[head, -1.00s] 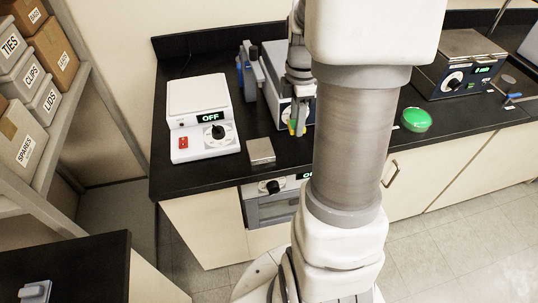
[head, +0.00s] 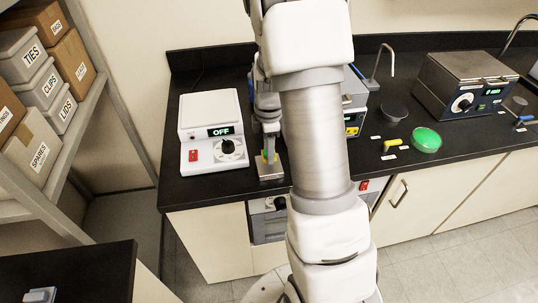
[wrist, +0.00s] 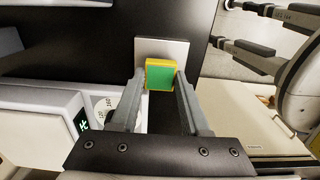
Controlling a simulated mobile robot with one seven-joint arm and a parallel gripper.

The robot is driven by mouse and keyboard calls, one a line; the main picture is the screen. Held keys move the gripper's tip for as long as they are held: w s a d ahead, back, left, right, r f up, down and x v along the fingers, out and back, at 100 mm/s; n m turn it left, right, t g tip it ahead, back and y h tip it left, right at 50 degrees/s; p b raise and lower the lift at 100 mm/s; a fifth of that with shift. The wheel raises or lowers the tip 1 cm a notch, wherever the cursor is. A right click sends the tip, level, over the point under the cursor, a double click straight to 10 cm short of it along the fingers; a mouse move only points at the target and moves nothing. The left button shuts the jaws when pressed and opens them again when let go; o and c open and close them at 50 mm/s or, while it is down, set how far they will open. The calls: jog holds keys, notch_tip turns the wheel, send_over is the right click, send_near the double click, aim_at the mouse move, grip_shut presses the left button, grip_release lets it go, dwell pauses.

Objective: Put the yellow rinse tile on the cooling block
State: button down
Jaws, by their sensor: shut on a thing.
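My gripper (head: 267,152) is shut on the yellow rinse tile (wrist: 160,74), a small tile with a yellow rim and a green face. In the wrist view the tile sits between the two fingertips. The cooling block (wrist: 177,49) looks like a flat pale square plate just beyond the tile, which hides part of it. In the head view the block (head: 271,177) is on the black counter directly under my gripper, partly covered by it. I cannot tell whether the tile touches the block.
A white device (head: 210,130) reading OFF stands close left of the block. My arm hides much of a boxy device (head: 354,90) to the right. A green dish (head: 426,140) and a yellow-handled tool (head: 393,143) lie farther right. The counter's front edge is near the block.

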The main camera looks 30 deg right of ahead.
jog(key=shift+f, duration=1.35)
jog(key=shift+f, duration=0.1)
jog(key=shift+f, duration=0.15)
jog(key=shift+c, duration=1.9)
grip_release()
notch_tip(320, 180, up, 12)
jog(key=r, duration=0.1)
jog(key=s+a+r+m+t, duration=0.2)
jog(key=s+a+r+m, duration=0.4)
jog(key=s, duration=0.3)
jog(key=s+a+r+m+t, duration=0.3)
jog(key=s+a+r+m, duration=0.3)
jog(key=s+r+m, duration=0.1)
jog(key=s+m, duration=0.1)
jog(key=s, duration=0.1)
jog(key=shift+s+a+r+m+t, duration=0.2)
jog(key=shift+s+r+m+t, duration=0.1)
jog(key=shift+m, duration=0.1)
